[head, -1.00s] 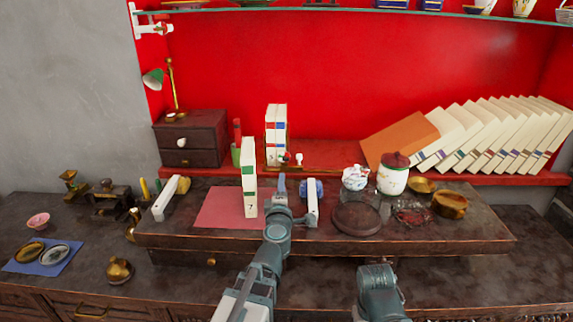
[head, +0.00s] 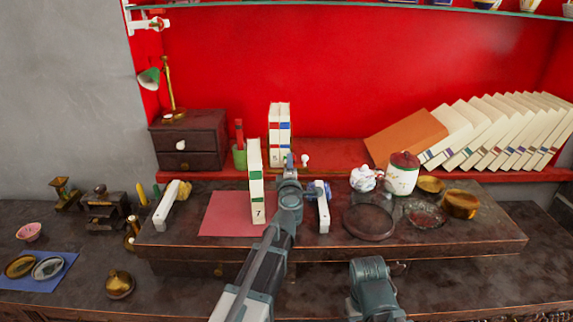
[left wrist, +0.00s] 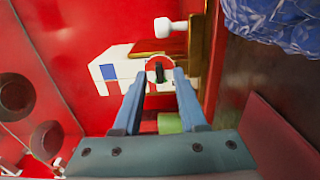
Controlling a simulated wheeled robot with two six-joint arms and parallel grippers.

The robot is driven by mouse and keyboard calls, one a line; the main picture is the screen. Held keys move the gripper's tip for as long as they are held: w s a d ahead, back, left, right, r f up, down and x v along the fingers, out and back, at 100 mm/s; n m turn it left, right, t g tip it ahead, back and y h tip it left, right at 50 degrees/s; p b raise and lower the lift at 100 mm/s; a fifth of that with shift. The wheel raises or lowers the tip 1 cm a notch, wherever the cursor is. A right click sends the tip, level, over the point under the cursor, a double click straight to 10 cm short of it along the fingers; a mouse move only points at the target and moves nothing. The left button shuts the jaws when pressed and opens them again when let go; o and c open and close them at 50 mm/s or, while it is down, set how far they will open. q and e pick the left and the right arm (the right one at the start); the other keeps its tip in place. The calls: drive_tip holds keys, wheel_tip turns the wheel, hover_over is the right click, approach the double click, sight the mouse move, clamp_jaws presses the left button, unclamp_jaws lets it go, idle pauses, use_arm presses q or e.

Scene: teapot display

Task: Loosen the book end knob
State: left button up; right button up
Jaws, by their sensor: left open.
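Two white books (head: 279,130) stand upright on the red shelf in the head view. A white round knob (head: 305,160) shows at the book end just right of them. In the left wrist view, the white knob (left wrist: 168,27) sticks out beside the brass-coloured book end (left wrist: 150,48), beyond the fingertips. My left gripper (left wrist: 160,72) is open, its two fingers pointing at a small round dark-centred part in front of the book with the blue label (left wrist: 107,72). I cannot tell if the fingers touch it. In the head view, my left gripper (head: 290,162) hides part of the book end.
A white book (head: 257,200) marked 7 stands on the pink mat (head: 222,214), close left of my left arm. A white bar-like piece (head: 322,208) stands right of the arm. A lidded jar (head: 402,174) and a glass dish (head: 424,214) are farther right.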

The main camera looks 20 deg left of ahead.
use_arm(q)
drive_tip(key=shift+c, duration=0.3)
clamp_jaws()
